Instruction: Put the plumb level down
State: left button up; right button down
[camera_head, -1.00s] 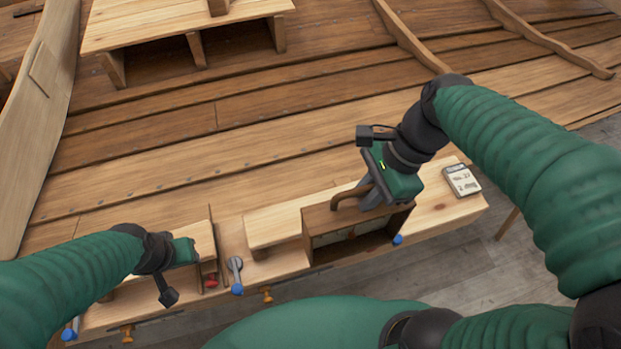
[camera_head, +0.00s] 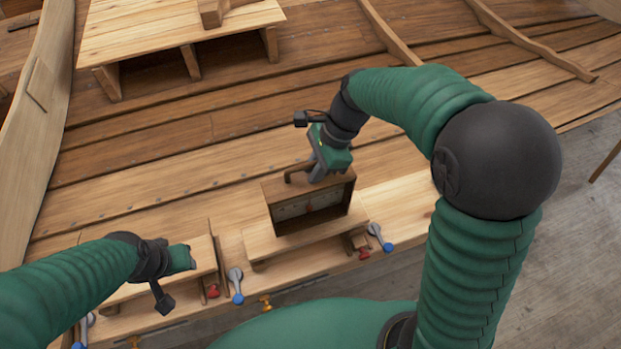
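The plumb level, a brown wooden box-shaped frame with a handle on top and a pale panel inside (camera_head: 266,203), is upright at the right-middle of the bench. My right gripper (camera_head: 314,177) is shut on its handle from above. The level's lower edge overlaps the raised plank (camera_head: 262,246); I cannot tell whether it touches. My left gripper (camera_head: 188,258) hovers by the left raised plank (camera_head: 204,252), apart from the level; its fingers are too hidden to show open or shut.
Blue-tipped levers (camera_head: 236,284) (camera_head: 378,236), red knobs (camera_head: 213,291) and an orange knob (camera_head: 265,302) line the bench's front. Bare bench top (camera_head: 400,197) lies right of the level. The planked hull (camera_head: 140,150) rises behind. A wooden stand (camera_head: 185,35) is at the back left.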

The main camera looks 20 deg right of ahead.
jog(key=shift+d+p+x, duration=0.25)
jog(key=shift+p+x, duration=0.15)
jog(key=shift+x, duration=0.85)
jog(key=shift+f, duration=0.2)
jog(key=c, duration=1.6)
grip_release()
jog(key=shift+o, duration=0.7)
jog(key=shift+d, duration=0.2)
jog(key=b+v, duration=0.2)
jog(key=v, duration=1)
jog(key=shift+a, duration=0.1)
jog(key=shift+r, duration=0.15)
